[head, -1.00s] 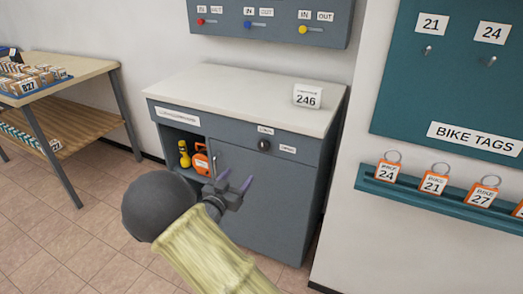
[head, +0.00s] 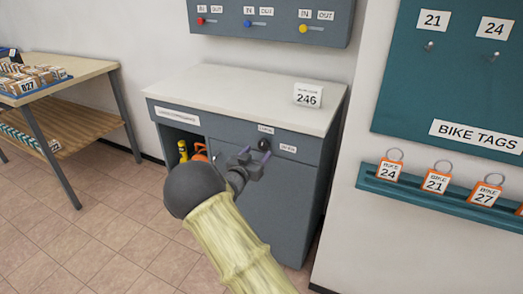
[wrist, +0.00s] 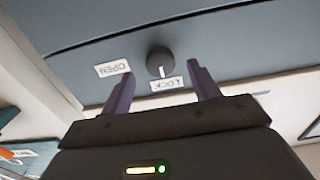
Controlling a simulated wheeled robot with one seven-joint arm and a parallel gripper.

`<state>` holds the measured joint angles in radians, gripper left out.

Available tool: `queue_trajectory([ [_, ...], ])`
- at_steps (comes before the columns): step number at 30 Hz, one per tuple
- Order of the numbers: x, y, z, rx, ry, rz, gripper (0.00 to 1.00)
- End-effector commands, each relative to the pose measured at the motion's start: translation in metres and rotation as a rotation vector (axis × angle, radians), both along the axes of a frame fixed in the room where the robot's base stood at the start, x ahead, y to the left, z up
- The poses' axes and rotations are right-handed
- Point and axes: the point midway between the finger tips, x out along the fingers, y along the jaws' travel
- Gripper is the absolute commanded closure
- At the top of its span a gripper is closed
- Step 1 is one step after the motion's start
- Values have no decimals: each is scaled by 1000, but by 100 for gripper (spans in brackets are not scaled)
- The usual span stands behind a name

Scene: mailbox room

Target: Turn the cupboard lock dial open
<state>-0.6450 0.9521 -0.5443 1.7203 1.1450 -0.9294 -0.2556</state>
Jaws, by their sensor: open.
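The lock dial (wrist: 159,60) is a dark round knob on the grey cupboard's upper front panel (head: 226,131). In the wrist view its white mark points at the LOCK label (wrist: 166,84). The OPEN label (wrist: 112,68) is beside it, to the left in the wrist view and to the right in the head view. My gripper (wrist: 160,72) is open and empty, its purple fingers reaching toward the panel on either side of the dial. In the head view my gripper (head: 257,154) is just in front of the dial, partly covering it. I cannot tell whether a finger touches it.
The cupboard's pale top (head: 235,95) carries a white 246 card (head: 307,95). Its open left compartment holds a yellow item (head: 183,151) and an orange item (head: 199,152). A switch panel (head: 270,20) hangs above. A teal tag rack (head: 440,199) is at the right.

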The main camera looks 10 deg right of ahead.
Motion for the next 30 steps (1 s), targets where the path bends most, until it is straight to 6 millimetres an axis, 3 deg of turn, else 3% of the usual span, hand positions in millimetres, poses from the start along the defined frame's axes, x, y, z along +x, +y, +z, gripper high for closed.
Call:
queue_trajectory([
  [7,29,-21,0,-1,-1,-1,39],
  [18,34,-25,0,-1,0,1,39],
  [25,34,-25,0,-1,-1,0,83],
  [30,34,-24,0,2,-3,1,83],
])
